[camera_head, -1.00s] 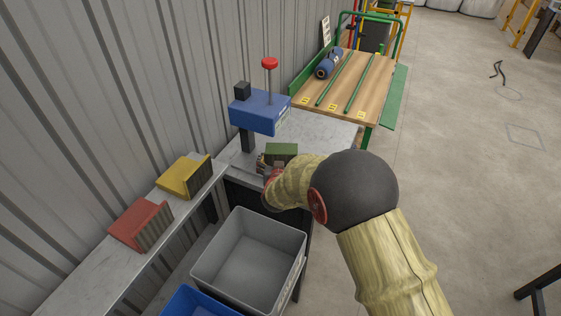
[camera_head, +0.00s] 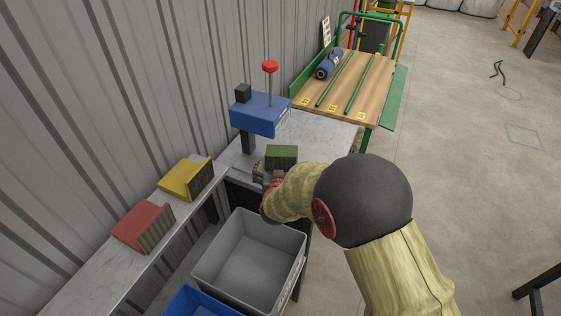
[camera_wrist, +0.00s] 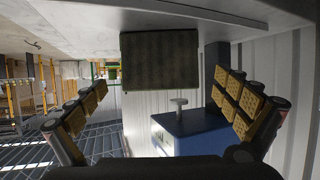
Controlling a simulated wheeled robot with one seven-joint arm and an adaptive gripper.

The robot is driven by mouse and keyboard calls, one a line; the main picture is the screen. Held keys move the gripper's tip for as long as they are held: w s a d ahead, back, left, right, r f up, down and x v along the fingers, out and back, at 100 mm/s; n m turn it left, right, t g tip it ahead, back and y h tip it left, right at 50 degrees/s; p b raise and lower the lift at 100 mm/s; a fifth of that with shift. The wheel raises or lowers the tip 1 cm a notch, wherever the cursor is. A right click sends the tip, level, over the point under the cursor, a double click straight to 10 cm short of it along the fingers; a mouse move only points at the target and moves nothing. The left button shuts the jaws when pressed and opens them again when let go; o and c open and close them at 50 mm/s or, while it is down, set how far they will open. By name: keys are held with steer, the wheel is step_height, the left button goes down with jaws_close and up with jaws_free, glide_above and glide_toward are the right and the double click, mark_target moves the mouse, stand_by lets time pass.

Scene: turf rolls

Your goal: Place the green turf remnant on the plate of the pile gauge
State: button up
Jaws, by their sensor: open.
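The green turf remnant (camera_head: 281,154) is a block with a green top and a darker ribbed side. It stands on the grey bench top, just in front of the blue pile gauge (camera_head: 259,114) with its red knob. I cannot make out the gauge's plate, so I cannot tell whether the remnant is on it. My gripper (camera_head: 268,174) is at the near side of the remnant. In the wrist view, which is upside down, my gripper (camera_wrist: 161,86) is open, its fingers apart on either side of the remnant (camera_wrist: 160,62), with gaps. The gauge (camera_wrist: 190,130) is behind.
Yellow (camera_head: 186,178) and red (camera_head: 144,227) turf blocks sit on the narrow shelf along the wall. A grey bin (camera_head: 210,262) and a blue bin (camera_head: 178,303) stand below. A wooden table (camera_head: 338,98) with a blue roll (camera_head: 329,64) is farther back.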

steer(key=s+d+r+g+y+p, duration=0.1)
steer(key=s+d+r+g, duration=0.1)
steer(key=s+d+r, duration=0.6)
steer(key=s+d+r+g+y+p, duration=0.1)
steer(key=s+r+g+y, duration=0.1)
steer(key=s+r, duration=0.65)
steer(key=s+d+r+g+h, duration=0.1)
steer(key=s+d+r+g, duration=0.1)
steer(key=s+d, duration=0.6)
steer(key=s+d+r+g+h, duration=0.2)
steer(key=s+d, duration=0.7)
steer(key=s, duration=0.6)
steer(key=shift+v, duration=0.85)
